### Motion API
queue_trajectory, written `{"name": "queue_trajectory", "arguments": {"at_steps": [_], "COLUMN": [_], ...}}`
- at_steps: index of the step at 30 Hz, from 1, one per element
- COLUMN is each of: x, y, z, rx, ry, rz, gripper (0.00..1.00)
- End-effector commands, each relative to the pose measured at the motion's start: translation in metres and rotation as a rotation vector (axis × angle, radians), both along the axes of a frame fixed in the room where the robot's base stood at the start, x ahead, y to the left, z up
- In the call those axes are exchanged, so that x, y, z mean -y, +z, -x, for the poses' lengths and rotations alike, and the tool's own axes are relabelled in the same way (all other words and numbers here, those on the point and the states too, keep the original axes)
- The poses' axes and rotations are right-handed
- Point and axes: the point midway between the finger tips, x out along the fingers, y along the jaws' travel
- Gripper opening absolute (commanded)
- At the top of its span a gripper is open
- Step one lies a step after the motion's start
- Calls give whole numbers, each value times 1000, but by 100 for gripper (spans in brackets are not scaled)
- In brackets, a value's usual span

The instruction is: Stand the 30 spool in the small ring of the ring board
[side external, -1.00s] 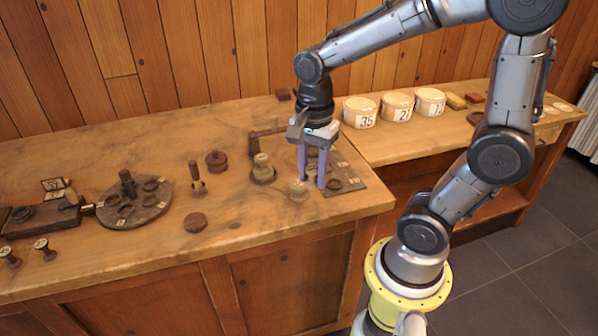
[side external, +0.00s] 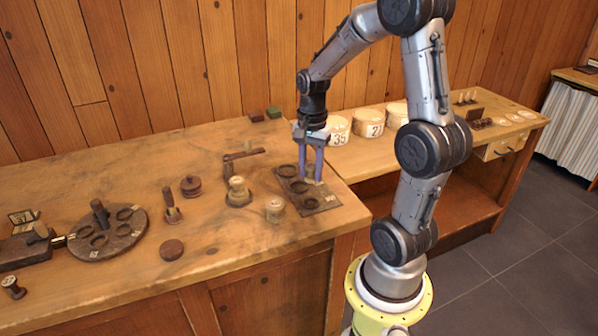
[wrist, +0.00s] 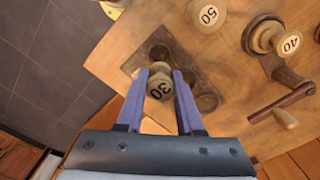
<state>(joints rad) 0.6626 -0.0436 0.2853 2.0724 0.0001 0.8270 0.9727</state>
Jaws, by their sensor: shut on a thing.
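The ring board (side external: 326,203), a dark plate with several rings, lies near the table's right corner; it also shows in the wrist view (wrist: 177,52). My gripper (side external: 312,181) is over it, fingers pointing down. The spool looks upright and is low over the board. The fingers hide its lower part, so I cannot tell whether it touches the board or sits in a ring. Other rings beside it look empty.
The 50 spool (side external: 275,208) stands just left of the board. The 40 spool (side external: 238,188) stands farther left, near a dark wooden arm (side external: 243,154). A round dark board (side external: 120,243) with rings is at far left. Numbered round boxes (side external: 370,123) stand behind right.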

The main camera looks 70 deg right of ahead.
Motion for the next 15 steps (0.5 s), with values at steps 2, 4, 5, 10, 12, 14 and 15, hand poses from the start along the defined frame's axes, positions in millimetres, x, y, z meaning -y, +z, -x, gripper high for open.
{"name": "queue_trajectory", "arguments": {"at_steps": [2,4,5,10,12,14,15], "x": [1,1,1,0,0,1,1], "y": [-3,-6,-8,-22,-28,-34,-38], "z": [1,1,1,2,2,1,1], "rx": [-1,-1,-2,-4,-4,-3,-4], "ry": [-7,-7,-7,-6,-6,-6,-6], "rz": [-1,-1,-1,-3,-2,-2,-3], "gripper": [0,0,0,0,0,0,0]}}
